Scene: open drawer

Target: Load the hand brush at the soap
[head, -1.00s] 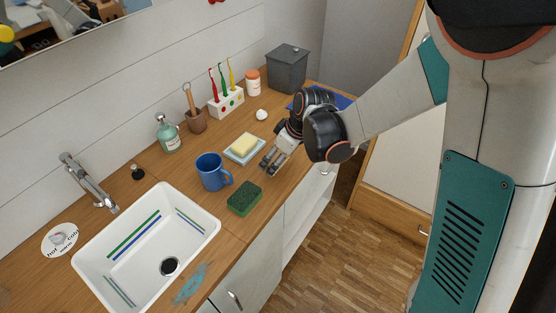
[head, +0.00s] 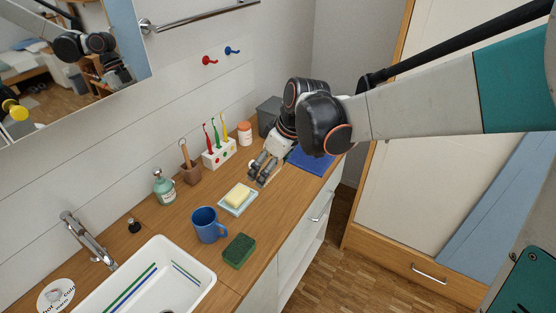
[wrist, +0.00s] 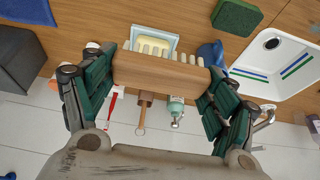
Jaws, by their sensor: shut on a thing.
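My gripper (wrist: 160,82) is shut on the wooden hand brush (wrist: 160,70), whose back spans between the two dark green finger pads. Its pale bristles point toward the top of the wrist view. In the head view my gripper (head: 263,171) is above the counter, behind and to the right of the soap. The pale yellow soap (head: 238,195) lies on a light blue dish (head: 247,206). In the wrist view the soap (wrist: 155,38) shows just beyond the bristles, partly covered by them. I cannot tell the gap between bristles and soap.
A blue mug (head: 204,226) and green sponge (head: 239,250) stand near the soap, left of the counter edge. The toothbrush holder (head: 218,157), brown cup (head: 190,174) and soap bottle (head: 165,187) line the wall. A blue cloth (head: 311,164) lies to the right.

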